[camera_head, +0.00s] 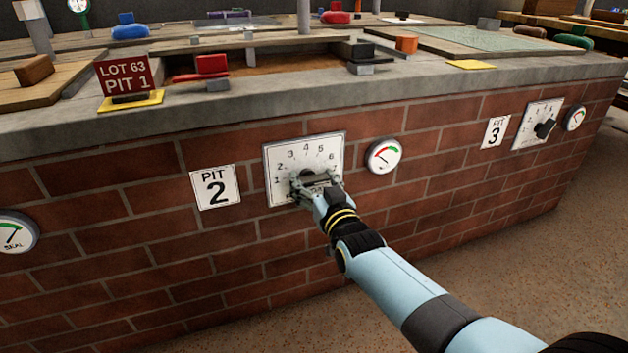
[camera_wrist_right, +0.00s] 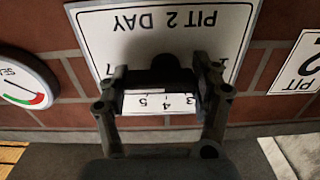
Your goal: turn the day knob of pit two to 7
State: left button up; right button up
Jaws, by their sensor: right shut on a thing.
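The white day plate of pit two (camera_head: 275,157) is on the brick wall, right of the PIT 2 sign (camera_head: 215,187), with numbers in an arc. My right gripper (camera_head: 316,186) is at the middle of the plate, shut on the dark day knob. In the right wrist view the plate (camera_wrist_right: 110,35) appears upside down and reads PIT 2 DAY. There the knob (camera_wrist_right: 170,70) sits between the two fingers of my right gripper (camera_wrist_right: 162,82). The gripper hides much of the knob, and I cannot tell which number it points to. My left gripper is not in view.
A round seal gauge (camera_head: 384,155) is just right of the plate. The pit three plate (camera_head: 531,135) with its black knob (camera_head: 545,129) is farther right. The concrete ledge (camera_head: 235,103) above carries a red LOT 63 PIT 1 sign (camera_head: 126,75). The floor at right is clear.

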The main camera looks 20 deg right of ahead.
jog(key=shift+f, duration=0.1)
jog(key=o, duration=1.2)
jog(key=shift+c, duration=0.2)
jog(key=shift+s, duration=0.1)
jog(key=s, duration=1.2)
jog(key=shift+d, duration=0.2)
